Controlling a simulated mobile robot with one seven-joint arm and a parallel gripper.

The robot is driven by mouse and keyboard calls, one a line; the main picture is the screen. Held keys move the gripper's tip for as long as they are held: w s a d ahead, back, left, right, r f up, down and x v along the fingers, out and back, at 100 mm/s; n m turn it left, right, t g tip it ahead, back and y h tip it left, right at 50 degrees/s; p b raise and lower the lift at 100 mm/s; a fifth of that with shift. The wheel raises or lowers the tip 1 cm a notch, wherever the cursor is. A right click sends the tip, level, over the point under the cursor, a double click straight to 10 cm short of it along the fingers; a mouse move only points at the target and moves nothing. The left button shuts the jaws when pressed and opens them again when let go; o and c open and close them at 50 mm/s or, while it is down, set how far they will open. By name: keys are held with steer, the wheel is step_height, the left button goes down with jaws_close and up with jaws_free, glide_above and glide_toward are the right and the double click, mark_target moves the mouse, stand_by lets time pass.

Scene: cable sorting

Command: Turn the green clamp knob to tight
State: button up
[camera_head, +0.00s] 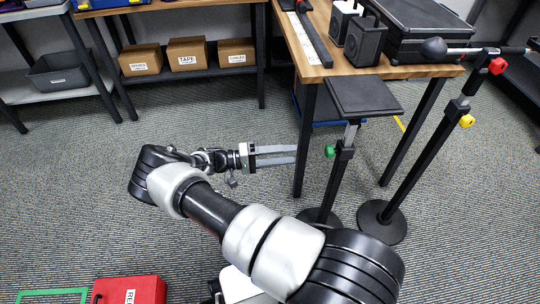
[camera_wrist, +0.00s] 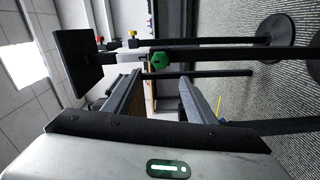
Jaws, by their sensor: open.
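The green clamp knob (camera_head: 330,151) sits on the side of a black stand's post, below a square black top plate (camera_head: 364,96). In the wrist view the green knob (camera_wrist: 161,62) shows as a faceted knob, ahead of my fingers and slightly above the gap between them. My gripper (camera_head: 295,155) is open and empty. Its fingers point right toward the knob, with a gap between their tips and the knob. In the wrist view my gripper's two fingers (camera_wrist: 158,90) are apart, touching nothing that I can see.
A second stand with a red knob (camera_head: 497,66) and a yellow knob (camera_head: 467,121) stands to the right. Boxes sit on a shelf at back left. A red box (camera_head: 130,291) is at lower left.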

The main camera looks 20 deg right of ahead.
steer(key=shift+v, duration=2.65)
